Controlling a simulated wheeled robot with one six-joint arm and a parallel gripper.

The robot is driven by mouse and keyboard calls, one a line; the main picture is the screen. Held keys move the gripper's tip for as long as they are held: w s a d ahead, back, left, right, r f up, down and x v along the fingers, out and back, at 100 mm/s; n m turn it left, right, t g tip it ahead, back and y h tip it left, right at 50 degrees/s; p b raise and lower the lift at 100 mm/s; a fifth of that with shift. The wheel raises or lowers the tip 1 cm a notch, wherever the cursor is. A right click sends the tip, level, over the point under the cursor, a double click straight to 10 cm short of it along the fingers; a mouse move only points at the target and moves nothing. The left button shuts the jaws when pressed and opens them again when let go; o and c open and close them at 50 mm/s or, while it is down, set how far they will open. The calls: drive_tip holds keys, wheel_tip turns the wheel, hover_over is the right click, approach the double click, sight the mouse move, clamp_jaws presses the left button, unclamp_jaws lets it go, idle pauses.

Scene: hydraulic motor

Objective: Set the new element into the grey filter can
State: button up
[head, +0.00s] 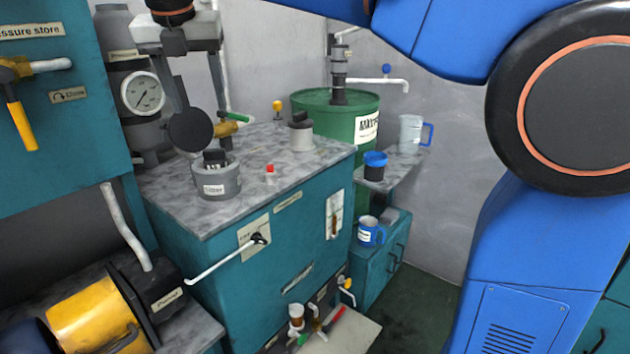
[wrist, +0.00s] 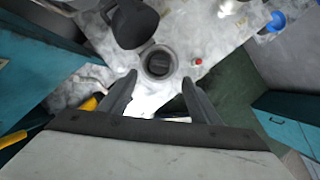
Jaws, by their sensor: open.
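The grey filter can (head: 222,186) with a "Filter" label stands upright on the marbled bench top, and shows in the wrist view (wrist: 145,70). A dark part with a black grip (head: 215,157) sits inside its mouth; I cannot tell if it is the new element. A round black lid (head: 190,130) stands raised beside the can's mouth. A pale grey cylinder with a black top (head: 300,134), seemingly another element, stands farther back on the bench. My gripper (wrist: 160,80) is open and empty above the can, fingers apart and not touching it.
A red button (head: 270,169) is right of the can. A yellow knob (head: 277,106) and green-handled valve (head: 232,117) are behind. A green drum (head: 312,101), blue-lidded jar (head: 374,167) and jug (head: 410,134) stand right.

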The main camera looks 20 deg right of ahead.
drive_tip(key=s+d+f+m, duration=0.5)
drive_tip(key=d+f+m, duration=0.2)
drive_tip(key=d+m, duration=0.3)
drive_tip(key=s+d+f+m, duration=0.5)
drive_tip(key=d+f+m, duration=0.2)
drive_tip(key=d, duration=0.5)
drive_tip(key=s+d+f+m, duration=0.4)
drive_tip(key=s+f+m, duration=0.3)
drive_tip(key=f+m, duration=0.1)
drive_tip(key=s+d+f+m, duration=0.5)
drive_tip(key=s+f+m, duration=0.3)
drive_tip(key=f, duration=0.3)
drive_tip(key=shift+f+m+y, duration=0.25)
drive_tip(key=shift+m+y, duration=0.15)
